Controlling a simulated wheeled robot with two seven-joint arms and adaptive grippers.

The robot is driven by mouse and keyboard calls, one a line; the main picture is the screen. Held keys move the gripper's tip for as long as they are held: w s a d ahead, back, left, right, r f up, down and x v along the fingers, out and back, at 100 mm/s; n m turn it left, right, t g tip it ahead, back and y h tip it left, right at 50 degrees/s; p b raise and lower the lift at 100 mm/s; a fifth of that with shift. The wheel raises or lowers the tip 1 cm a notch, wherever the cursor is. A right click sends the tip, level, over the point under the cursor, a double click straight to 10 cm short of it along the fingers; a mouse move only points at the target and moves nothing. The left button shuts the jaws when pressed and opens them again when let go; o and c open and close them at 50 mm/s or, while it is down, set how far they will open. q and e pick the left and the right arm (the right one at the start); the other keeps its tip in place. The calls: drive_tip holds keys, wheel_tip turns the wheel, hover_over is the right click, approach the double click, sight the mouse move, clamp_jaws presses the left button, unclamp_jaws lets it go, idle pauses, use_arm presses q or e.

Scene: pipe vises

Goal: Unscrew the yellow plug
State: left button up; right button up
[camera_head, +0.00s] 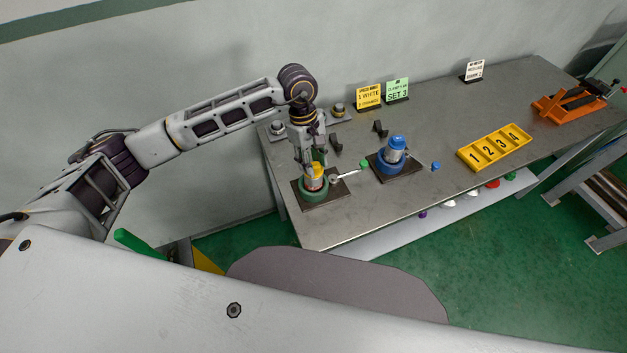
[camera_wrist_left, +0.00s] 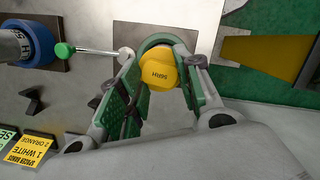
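The yellow plug (camera_head: 315,170) sits on top of a pipe in the green vise (camera_head: 313,188) at the table's left end. In the left wrist view the yellow plug (camera_wrist_left: 157,68) shows dark lettering, and the green vise ring (camera_wrist_left: 150,42) lies behind it. My left gripper (camera_head: 312,165) points down at the plug from above. In the left wrist view its two green-padded fingers (camera_wrist_left: 160,85) stand on either side of the plug; a gap seems to show on the left, and contact is not clear. My right gripper is in neither view.
A blue vise (camera_head: 388,163) holds a pipe with a blue plug (camera_head: 397,142) to the right. A green-knobbed handle (camera_head: 363,163) lies between the vises. A yellow numbered tray (camera_head: 495,147), sign cards (camera_head: 397,89) and an orange vise (camera_head: 568,103) stand farther along the table (camera_head: 437,112).

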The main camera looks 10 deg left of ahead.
use_arm(q)
drive_tip(key=c, duration=0.3)
drive_tip(key=shift+c, duration=0.2)
drive_tip(key=shift+n, duration=0.7)
drive_tip(key=shift+n+b, duration=0.4)
drive_tip(key=shift+n+t+b, duration=0.35)
drive_tip(key=shift+n+t, duration=0.05)
drive_tip(key=shift+n, duration=0.8)
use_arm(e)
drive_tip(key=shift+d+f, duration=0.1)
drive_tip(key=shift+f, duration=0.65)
use_arm(q)
drive_tip(key=shift+h, duration=0.3)
